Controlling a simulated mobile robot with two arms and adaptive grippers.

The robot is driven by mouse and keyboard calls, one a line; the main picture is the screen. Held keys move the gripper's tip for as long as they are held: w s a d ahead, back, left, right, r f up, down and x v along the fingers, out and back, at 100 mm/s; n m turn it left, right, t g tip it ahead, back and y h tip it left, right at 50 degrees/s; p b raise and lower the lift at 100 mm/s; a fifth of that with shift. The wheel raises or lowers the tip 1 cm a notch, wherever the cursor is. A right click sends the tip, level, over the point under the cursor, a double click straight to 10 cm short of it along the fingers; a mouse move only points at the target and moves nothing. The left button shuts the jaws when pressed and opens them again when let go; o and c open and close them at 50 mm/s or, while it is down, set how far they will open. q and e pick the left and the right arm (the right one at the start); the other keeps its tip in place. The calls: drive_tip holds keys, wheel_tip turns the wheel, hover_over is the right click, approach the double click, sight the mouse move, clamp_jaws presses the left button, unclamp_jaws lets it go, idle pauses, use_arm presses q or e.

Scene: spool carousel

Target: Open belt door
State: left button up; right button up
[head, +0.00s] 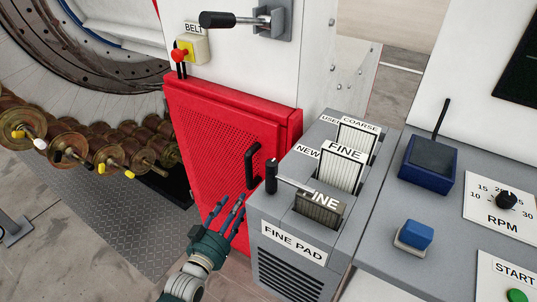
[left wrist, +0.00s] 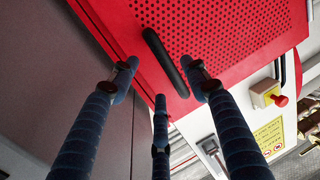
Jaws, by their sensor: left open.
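The red belt door (head: 215,125), with a perforated panel, appears shut below the "BELT" label. Its black bar handle (head: 253,165) is on the right side of the door. My left gripper (head: 229,207) is open and empty, just below the handle, fingers pointing up toward it. In the left wrist view the handle (left wrist: 165,62) on the red door (left wrist: 225,35) appears between the spread fingertips (left wrist: 162,75). I cannot tell whether any finger touches it. My right gripper is not in view.
A grey pad rack (head: 290,262) labelled "FINE PAD" stands close right of the handle, with a lever (head: 272,176) sticking out. A red button (head: 179,56) and black-handled latch (head: 225,19) are above the door. Spools (head: 70,145) hang left. Floor before the door is clear.

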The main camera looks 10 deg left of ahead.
sight(250, 176)
use_arm(q)
drive_tip(key=shift+t, duration=0.3)
drive_tip(key=w+r, duration=0.1)
drive_tip(key=w, duration=0.1)
drive_tip(key=w+d+r, duration=0.1)
drive_tip(key=w, duration=0.1)
drive_tip(key=w+r, duration=0.1)
drive_tip(key=w, duration=0.2)
drive_tip(key=shift+d, duration=0.3)
drive_tip(key=w, duration=0.3)
drive_tip(key=shift+w+d+f, duration=0.2)
drive_tip(key=shift+w+d, duration=0.05)
drive_tip(key=shift+w, duration=0.15)
drive_tip(key=shift+w+d, duration=0.1)
drive_tip(key=shift+w, duration=0.3)
clamp_jaws()
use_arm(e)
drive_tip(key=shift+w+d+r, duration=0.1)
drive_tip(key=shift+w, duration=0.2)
